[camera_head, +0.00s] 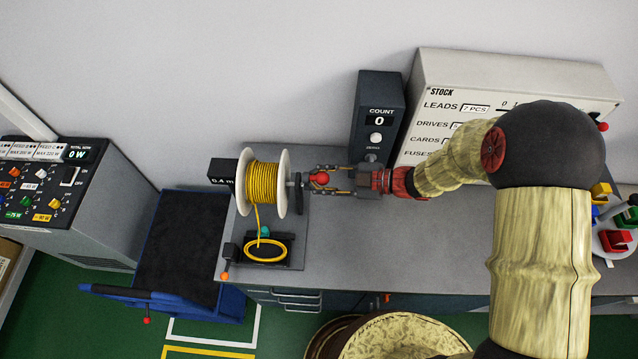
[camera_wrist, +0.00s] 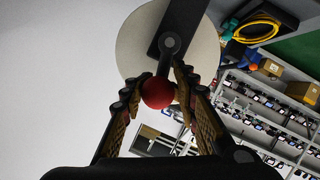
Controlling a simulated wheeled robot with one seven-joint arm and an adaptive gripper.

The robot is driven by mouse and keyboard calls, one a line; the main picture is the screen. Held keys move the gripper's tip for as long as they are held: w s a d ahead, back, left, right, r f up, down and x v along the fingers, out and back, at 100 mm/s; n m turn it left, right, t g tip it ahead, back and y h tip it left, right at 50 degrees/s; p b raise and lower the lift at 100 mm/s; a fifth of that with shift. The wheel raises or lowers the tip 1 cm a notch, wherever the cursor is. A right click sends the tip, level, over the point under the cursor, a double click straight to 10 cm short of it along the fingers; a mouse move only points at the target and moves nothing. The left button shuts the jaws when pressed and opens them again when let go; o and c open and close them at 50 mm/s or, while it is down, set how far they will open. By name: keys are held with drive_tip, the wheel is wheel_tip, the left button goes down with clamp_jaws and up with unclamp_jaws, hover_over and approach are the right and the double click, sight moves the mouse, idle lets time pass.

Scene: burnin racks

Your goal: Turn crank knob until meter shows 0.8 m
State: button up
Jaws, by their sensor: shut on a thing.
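The crank knob is a red ball (camera_head: 321,178) on the dark crank arm (camera_head: 299,190) of the yellow lead spool (camera_head: 262,183). My gripper (camera_head: 318,180) reaches it from the right and is shut on the knob. In the wrist view the red knob (camera_wrist: 158,92) sits between both fingertips, with the crank arm (camera_wrist: 172,45) and the white spool flange (camera_wrist: 135,45) behind it. Yellow lead runs from the spool to a coil (camera_head: 265,250).
The coil lies in a black holder at the bench's front left. A dark counter box (camera_head: 377,120) reading 0 and a white stock board (camera_head: 440,85) stand at the back. The grey bench (camera_head: 400,235) is clear in the middle. A blue cart (camera_head: 180,245) stands left.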

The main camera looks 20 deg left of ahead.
drive_tip(key=shift+f, duration=0.15)
drive_tip(key=shift+w+a, duration=0.2)
drive_tip(key=shift+w, duration=0.4)
drive_tip(key=shift+w+a, duration=0.2)
drive_tip(key=shift+w, duration=0.4)
drive_tip(key=shift+w+f, duration=0.15)
drive_tip(key=shift+w+a+f+b, duration=0.25)
drive_tip(key=shift+w, duration=0.3)
drive_tip(key=shift+w+a+f+b, duration=0.2)
drive_tip(key=shift+w+b, duration=0.05)
drive_tip(key=shift+w, duration=0.3)
drive_tip(key=shift+w+f, duration=0.1)
